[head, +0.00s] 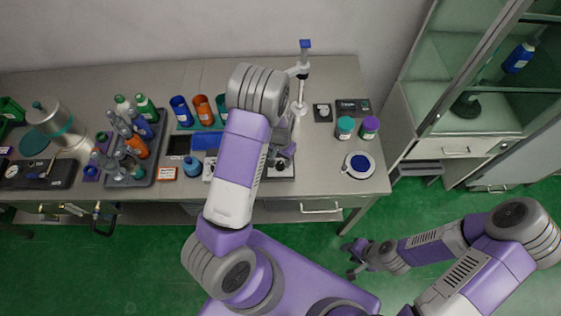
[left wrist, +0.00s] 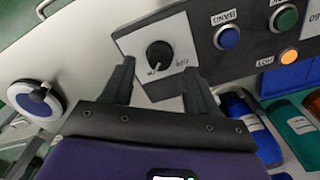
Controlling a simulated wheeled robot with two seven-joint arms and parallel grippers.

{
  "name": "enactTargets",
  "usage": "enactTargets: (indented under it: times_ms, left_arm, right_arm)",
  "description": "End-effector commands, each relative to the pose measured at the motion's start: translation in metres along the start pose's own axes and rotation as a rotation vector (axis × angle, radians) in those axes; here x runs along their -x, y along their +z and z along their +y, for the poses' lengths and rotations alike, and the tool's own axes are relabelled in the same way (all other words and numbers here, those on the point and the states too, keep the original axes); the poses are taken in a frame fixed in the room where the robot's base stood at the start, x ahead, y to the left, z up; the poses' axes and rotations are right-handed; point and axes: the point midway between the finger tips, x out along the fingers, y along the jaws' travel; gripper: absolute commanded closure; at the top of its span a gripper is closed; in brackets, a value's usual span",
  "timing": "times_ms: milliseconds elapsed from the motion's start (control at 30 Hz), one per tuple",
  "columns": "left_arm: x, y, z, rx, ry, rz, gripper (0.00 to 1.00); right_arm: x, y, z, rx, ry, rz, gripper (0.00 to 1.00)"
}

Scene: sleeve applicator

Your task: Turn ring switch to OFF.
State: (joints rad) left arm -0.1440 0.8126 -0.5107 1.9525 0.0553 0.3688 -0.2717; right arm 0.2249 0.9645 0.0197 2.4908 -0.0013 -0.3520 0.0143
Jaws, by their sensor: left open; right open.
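The ring switch is a round black knob (left wrist: 159,55) on a white plate set in a dark panel (left wrist: 205,50). A light mark on the knob points down toward a small label at its lower left; another label stands at its right. I cannot read either label surely. My left gripper is open, its two fingers (left wrist: 162,88) on either side of the knob's lower part of the picture, apart from it as far as I can see. In the head view my left gripper (head: 283,152) is over the bench and my arm hides much of the device. My right gripper (head: 355,260) is open and empty above the floor.
The panel has a blue button (left wrist: 228,38), a green button (left wrist: 287,18) and a lit orange lamp (left wrist: 291,56) near the knob. A white dish with blue contents (head: 359,165) and two lidded jars (head: 345,128) stand right on the bench. Bottles (head: 135,145) crowd the left.

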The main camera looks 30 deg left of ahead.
Motion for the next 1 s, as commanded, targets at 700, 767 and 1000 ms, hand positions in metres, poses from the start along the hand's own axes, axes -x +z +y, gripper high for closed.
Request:
enactTargets:
  times_ms: [700, 767, 1000]
  left_arm:
    - [-0.030, 0.000, 0.001, -0.001, 0.001, 0.000, 0.66]
    - [-0.030, 0.000, 0.001, 0.000, 0.001, 0.000, 0.75]
    - [-0.030, 0.000, 0.001, 0.001, 0.001, 0.000, 0.97]
  right_arm:
    - [-0.002, 0.000, 0.001, 0.000, 0.000, 0.000, 0.57]
    - [-0.002, 0.000, 0.001, 0.000, 0.000, 0.000, 0.57]
    - [-0.002, 0.000, 0.001, 0.000, 0.000, 0.000, 0.57]
